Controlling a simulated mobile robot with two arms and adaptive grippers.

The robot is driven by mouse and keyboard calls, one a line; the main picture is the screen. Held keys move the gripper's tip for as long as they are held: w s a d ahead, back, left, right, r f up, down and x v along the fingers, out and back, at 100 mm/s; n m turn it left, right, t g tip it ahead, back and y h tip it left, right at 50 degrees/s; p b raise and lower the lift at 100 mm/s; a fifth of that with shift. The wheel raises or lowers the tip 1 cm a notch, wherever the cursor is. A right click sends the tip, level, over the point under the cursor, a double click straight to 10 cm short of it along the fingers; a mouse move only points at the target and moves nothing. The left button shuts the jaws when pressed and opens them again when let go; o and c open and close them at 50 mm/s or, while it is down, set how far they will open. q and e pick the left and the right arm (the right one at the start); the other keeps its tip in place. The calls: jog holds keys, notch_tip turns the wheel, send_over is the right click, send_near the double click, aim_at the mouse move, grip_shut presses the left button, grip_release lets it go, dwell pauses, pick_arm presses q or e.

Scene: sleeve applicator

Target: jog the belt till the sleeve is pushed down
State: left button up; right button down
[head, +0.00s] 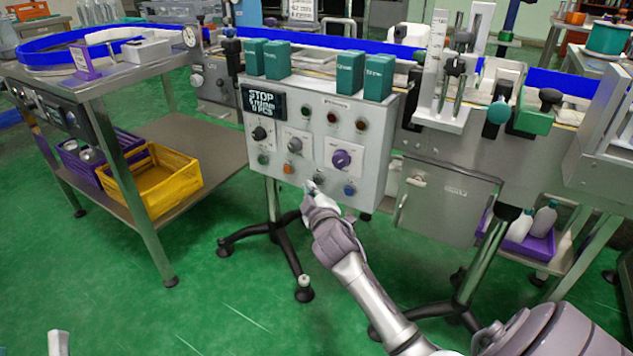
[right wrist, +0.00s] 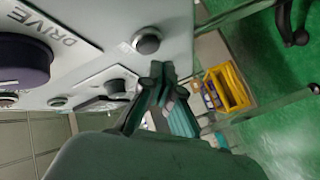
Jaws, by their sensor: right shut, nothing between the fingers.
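The grey control panel (head: 310,105) carries a display, several coloured buttons and a purple knob (head: 341,159). My right gripper (head: 312,188) is shut and empty at the panel's lower edge, between an orange button (head: 288,169) and a blue button (head: 350,190). The purple knob (right wrist: 22,62) there is labelled DRIVE. A pale tip (head: 58,343) at the bottom left looks like part of my left gripper. I cannot make out the sleeve.
Green cartons (head: 350,72) stand above the panel, beside the blue-railed belt. A steel applicator frame (head: 438,65) rises to the right. A steel table (head: 95,80) with a yellow crate (head: 170,188) on its lower shelf stands left. Black stand legs (head: 275,240) spread over the green floor.

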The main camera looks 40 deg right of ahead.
jog(key=shift+d, duration=0.1)
dwell(0.6)
pick_arm(q)
jog(key=shift+w+a+f+g+y, duration=0.1)
jog(key=shift+w+f+g+y, duration=0.15)
jog(key=shift+f, duration=0.3)
jog(key=shift+w+a+f+g+y, duration=0.1)
jog(key=shift+f+g+y, duration=0.05)
jog(key=shift+f+g, duration=0.3)
pick_arm(e)
jog(key=shift+w+d, duration=0.15)
jog(key=shift+d, duration=0.15)
